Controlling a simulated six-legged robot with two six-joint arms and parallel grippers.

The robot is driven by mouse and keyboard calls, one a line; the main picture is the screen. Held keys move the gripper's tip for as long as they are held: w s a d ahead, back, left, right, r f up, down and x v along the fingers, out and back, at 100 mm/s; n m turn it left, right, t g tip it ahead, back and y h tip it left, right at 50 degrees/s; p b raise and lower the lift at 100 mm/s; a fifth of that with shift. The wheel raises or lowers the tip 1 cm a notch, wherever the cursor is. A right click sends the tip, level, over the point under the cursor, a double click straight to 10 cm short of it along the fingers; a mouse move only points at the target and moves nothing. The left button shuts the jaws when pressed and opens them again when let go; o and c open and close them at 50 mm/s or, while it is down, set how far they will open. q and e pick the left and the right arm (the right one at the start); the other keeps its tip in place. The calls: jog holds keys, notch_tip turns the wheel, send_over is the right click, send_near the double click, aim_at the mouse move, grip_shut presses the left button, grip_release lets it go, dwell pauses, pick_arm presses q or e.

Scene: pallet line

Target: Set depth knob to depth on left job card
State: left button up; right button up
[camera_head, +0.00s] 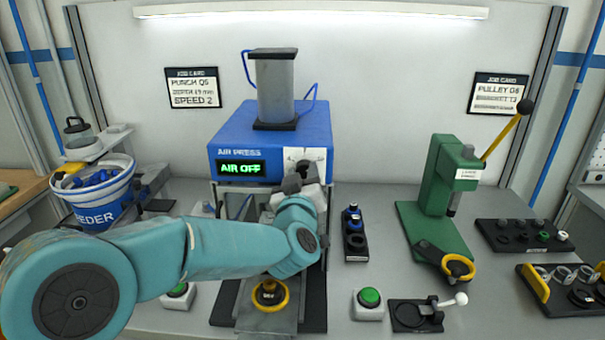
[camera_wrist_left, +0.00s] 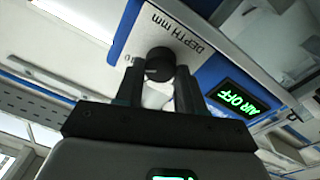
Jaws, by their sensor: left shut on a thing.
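The left job card (camera_head: 193,88) hangs on the back wall and reads PUNCH 05, a depth that looks like 15 or 19 mm, and SPEED 2. The blue air press (camera_head: 226,142) stands below it with a green AIR OFF display (camera_head: 240,168). The black depth knob (camera_wrist_left: 160,62) sits on the white DEPTH mm panel (camera_wrist_left: 181,42) of the press; the panel also shows in the head view (camera_head: 318,155). My left gripper (camera_wrist_left: 160,82) is shut on the knob, a finger on each side. The knob's pointer and most of its scale are hidden. My right gripper is not in view.
A blue feeder bowl (camera_head: 97,205) stands at the left. A green lever press (camera_head: 440,185) stands at the right, with dark trays (camera_head: 520,248) beside it. Green push buttons (camera_head: 370,298) and a small black rack (camera_head: 355,245) stand near the press. Another job card (camera_head: 497,93) hangs at the right.

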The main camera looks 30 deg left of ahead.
pick_arm(q)
jog(key=shift+r, duration=0.3)
jog(key=o, duration=0.9)
jog(key=shift+o, duration=0.7)
jog(key=shift+w+a+f, duration=0.1)
jog(key=shift+w+f, duration=0.05)
jog(key=shift+f, duration=0.1)
jog(key=shift+s+d, duration=0.3)
jog(key=shift+s, duration=0.15)
jog(key=b+v, duration=0.2)
jog(key=v, duration=1.3)
jog(key=shift+s+d, duration=0.1)
jog(key=shift+s, duration=0.1)
